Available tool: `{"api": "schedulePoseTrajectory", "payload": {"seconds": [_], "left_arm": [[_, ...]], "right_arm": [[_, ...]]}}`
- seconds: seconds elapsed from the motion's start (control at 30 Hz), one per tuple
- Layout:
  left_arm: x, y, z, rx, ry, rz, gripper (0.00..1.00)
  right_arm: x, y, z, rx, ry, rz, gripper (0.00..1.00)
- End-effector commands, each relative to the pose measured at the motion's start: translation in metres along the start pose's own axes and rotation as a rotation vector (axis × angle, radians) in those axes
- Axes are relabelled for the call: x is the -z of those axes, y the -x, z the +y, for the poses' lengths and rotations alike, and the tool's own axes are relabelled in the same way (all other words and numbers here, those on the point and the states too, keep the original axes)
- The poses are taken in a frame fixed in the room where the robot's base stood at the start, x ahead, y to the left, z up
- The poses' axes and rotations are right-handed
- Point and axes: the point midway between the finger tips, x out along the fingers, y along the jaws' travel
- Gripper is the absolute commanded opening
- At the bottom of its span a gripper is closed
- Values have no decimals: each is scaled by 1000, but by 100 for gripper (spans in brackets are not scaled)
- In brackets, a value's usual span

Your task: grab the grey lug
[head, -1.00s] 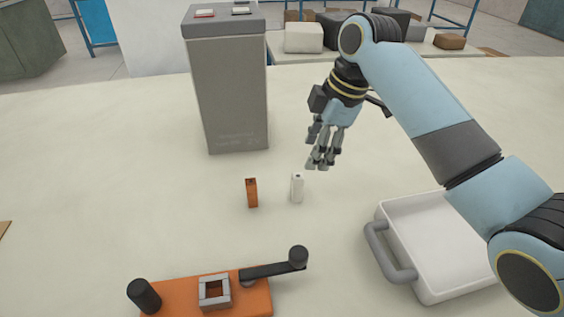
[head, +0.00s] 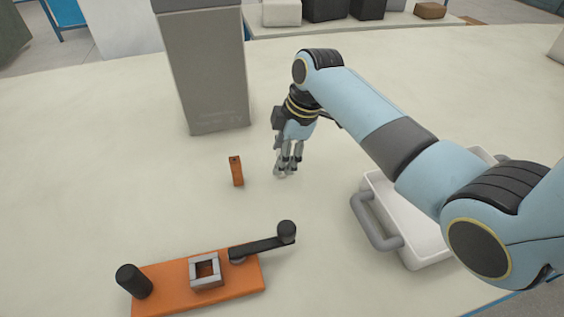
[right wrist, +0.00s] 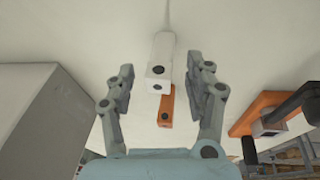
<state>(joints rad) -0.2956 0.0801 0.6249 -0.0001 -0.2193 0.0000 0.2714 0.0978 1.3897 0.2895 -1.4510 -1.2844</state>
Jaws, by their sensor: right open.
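The grey lug, a small pale, nearly white upright block with a dark dot on its end, shows in the right wrist view (right wrist: 162,62). My right gripper (right wrist: 160,78) is open, with one finger on each side of the lug and visible gaps between. In the head view my right gripper (head: 286,170) points down at the table and its fingers hide the lug. A similar orange block (head: 236,171) stands just left of the gripper; it also shows beyond the lug in the wrist view (right wrist: 166,108). My left gripper is out of view.
A tall grey box (head: 205,75) stands behind and left. An orange plate (head: 160,297) with a grey square frame (head: 205,271) and a black lever (head: 262,246) lies in front. A white tray (head: 425,245) with a grey handle is at right, partly under my arm.

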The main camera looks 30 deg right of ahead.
Motion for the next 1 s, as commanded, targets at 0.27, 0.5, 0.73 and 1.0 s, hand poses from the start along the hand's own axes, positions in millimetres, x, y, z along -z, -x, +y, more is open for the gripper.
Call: {"api": "schedulePoseTrajectory", "payload": {"seconds": [0.27, 0.5, 0.73, 1.0], "left_arm": [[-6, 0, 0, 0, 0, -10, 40], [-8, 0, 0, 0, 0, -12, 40], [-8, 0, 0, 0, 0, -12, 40], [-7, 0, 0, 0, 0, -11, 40]], "right_arm": [[0, 1, 0, -1, 0, 1, 34], [0, 1, 0, -1, 0, 1, 2], [0, 1, 0, -1, 0, 1, 0], [3, 11, 3, -3, 1, 2, 0]]}}
